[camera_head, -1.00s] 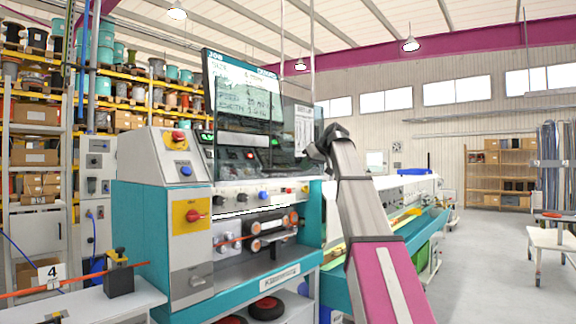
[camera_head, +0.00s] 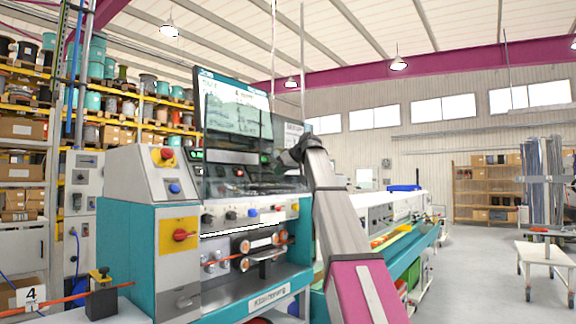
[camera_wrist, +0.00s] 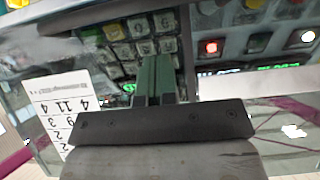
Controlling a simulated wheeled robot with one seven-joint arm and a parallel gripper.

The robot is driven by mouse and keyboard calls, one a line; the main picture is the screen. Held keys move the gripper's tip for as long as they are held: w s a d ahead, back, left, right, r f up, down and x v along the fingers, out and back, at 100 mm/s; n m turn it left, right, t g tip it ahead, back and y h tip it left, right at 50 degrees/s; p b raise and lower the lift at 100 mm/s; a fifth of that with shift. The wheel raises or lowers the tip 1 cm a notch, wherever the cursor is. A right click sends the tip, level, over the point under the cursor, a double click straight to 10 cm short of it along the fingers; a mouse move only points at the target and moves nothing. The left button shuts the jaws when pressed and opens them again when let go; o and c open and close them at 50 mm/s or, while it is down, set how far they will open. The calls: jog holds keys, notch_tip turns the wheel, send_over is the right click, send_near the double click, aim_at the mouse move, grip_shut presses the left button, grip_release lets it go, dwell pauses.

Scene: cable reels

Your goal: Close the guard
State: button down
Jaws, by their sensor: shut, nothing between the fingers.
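The guard (camera_head: 222,120) is a clear panel with a dark edge on the teal and grey machine. In the head view it stands raised in front of the screen and control panel, its lower edge above the row of buttons. The rollers (camera_head: 258,243) below it are uncovered. My gripper (camera_wrist: 155,78) is shut and empty in the wrist view, its fingers in front of a keypad (camera_wrist: 135,45). In the head view my wrist is at the guard's right side, and the fingers cannot be made out. Whether they touch the guard cannot be told.
A red rotary switch (camera_head: 180,235) on a yellow plate is on the machine's front left. An orange cable (camera_head: 50,301) runs in at the lower left. A long bench (camera_head: 400,240) stands to the right. The floor (camera_head: 470,275) at right is open before a white cart (camera_head: 545,257).

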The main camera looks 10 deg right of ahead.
jog(key=shift+w+a+f, duration=0.15)
jog(key=shift+f, duration=0.55)
jog(key=shift+w+a+f, duration=0.15)
jog(key=shift+f, duration=0.6)
jog(key=shift+w+a+f, duration=0.15)
jog(key=shift+f, duration=0.55)
notch_tip(320, 180, down, 38)
jog(key=shift+f, duration=0.15)
